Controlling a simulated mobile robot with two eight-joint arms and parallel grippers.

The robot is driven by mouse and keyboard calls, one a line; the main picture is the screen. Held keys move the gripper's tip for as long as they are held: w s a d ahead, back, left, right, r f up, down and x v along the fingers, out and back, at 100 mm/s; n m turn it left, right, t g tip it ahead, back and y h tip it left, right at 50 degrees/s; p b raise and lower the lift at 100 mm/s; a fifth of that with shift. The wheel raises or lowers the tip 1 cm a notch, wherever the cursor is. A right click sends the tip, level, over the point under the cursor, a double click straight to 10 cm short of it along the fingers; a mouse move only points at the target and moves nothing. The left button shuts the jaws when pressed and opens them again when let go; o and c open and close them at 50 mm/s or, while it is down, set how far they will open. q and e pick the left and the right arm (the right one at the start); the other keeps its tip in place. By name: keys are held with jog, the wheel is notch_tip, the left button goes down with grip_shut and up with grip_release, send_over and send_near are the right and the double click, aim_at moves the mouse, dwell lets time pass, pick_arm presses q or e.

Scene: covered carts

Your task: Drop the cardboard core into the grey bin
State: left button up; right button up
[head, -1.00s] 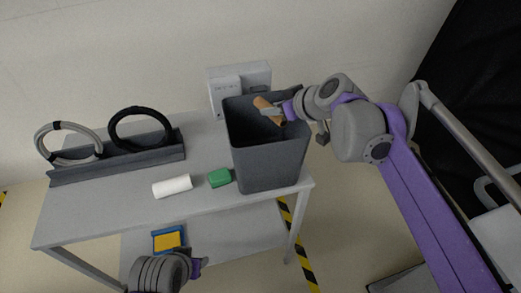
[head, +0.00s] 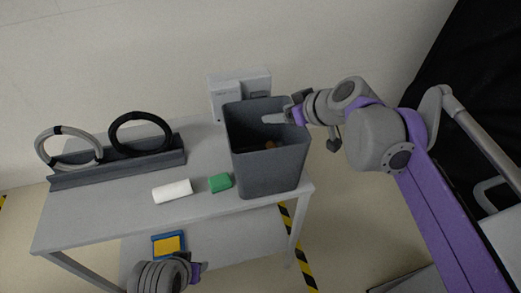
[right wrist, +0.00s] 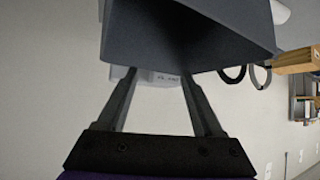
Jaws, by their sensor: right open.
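The grey bin (head: 268,175) stands on the right end of the cart. The orange-brown cardboard core (head: 270,145) shows as a small patch inside the bin, low down; most of it is hidden by the bin's wall. My right gripper (head: 272,118) is open and empty at the bin's opening, above the core. In the right wrist view the two fingers (right wrist: 157,76) stand apart with nothing between them, with the bin (right wrist: 190,30) beyond their tips. My left gripper (head: 199,270) is at the bottom edge of the head view, and its jaws are not clear.
A green block (head: 220,182) and a white roll (head: 172,191) lie on the cart top (head: 110,205) left of the bin. Two rings, black (head: 140,117) and grey (head: 42,150), stand in a dark rack. A white box (head: 256,82) is behind the bin.

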jog(key=v, duration=0.7)
jog(key=shift+s+d+r+p, duration=0.15)
jog(key=shift+s+r+p, duration=0.1)
jog(key=shift+p, duration=0.1)
jog(key=s+d+f+m+g+h+p, duration=0.1)
jog(key=s+d+f+m+h+p, duration=0.2)
jog(key=s+f, duration=0.7)
jog(key=s+d+f+m+g+h+p, duration=0.1)
jog(key=s+d+f+m+h+p, duration=0.2)
jog(key=s+d+f, duration=0.5)
jog(key=s+f+m+p, duration=0.1)
jog(key=s+f, duration=0.1)
jog(key=s, duration=0.1)
jog(key=shift+d+f+m+g+h+p, duration=0.15)
jog(key=shift+f+m+g+h+p, duration=0.15)
jog(key=shift+m+g+p, duration=0.1)
